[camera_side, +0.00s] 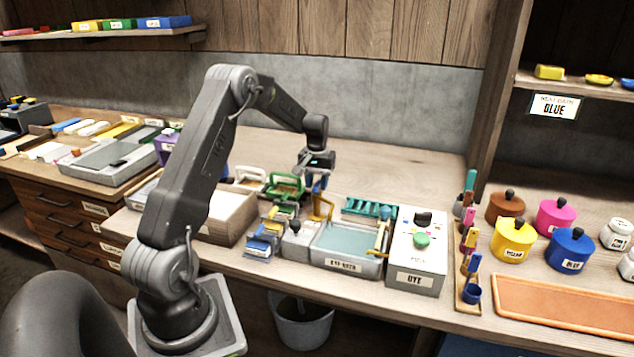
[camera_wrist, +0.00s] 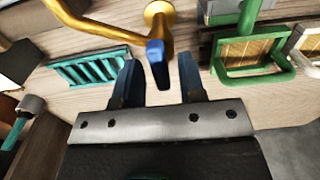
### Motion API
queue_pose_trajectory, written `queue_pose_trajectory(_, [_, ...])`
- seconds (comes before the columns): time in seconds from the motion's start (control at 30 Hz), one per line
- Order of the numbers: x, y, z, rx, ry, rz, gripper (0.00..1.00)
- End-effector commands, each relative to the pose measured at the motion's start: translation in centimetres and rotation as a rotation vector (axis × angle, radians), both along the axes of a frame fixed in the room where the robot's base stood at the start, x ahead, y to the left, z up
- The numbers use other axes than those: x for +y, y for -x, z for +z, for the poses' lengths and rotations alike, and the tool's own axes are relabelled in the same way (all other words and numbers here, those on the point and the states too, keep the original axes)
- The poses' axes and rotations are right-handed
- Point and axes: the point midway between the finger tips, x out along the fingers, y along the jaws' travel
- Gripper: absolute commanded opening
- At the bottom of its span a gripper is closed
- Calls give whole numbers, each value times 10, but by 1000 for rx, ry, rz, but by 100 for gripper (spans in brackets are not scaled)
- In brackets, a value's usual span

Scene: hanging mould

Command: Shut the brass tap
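The brass tap (camera_side: 322,205) stands at the back edge of the water basin in the side view. In the wrist view its curved spout (camera_wrist: 72,18) reaches up to the left, and its round brass mount (camera_wrist: 159,14) is at the top. A blue lever (camera_wrist: 157,52) hangs from the tap. My gripper (camera_wrist: 158,78) is open, with one finger on each side of the lever and a visible gap on both sides. In the side view my gripper (camera_side: 318,182) is just above the tap, and its fingertips are hard to make out.
The basin (camera_side: 345,266) holds bluish water. A teal slatted rack (camera_wrist: 90,67) lies left of my fingers in the wrist view, and a green-handled frame (camera_wrist: 250,52) is close on the right. The white DYE box (camera_side: 416,278) stands right of the basin. The bench behind is clear.

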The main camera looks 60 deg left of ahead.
Motion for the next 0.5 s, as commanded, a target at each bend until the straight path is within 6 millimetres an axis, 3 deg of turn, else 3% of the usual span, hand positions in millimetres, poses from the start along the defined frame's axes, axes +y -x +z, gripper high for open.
queue_pose_trajectory(0.37, [0,0,0,0,0,0,0])
queue_pose_trajectory(0.5, [0,0,1,0,0,0,0])
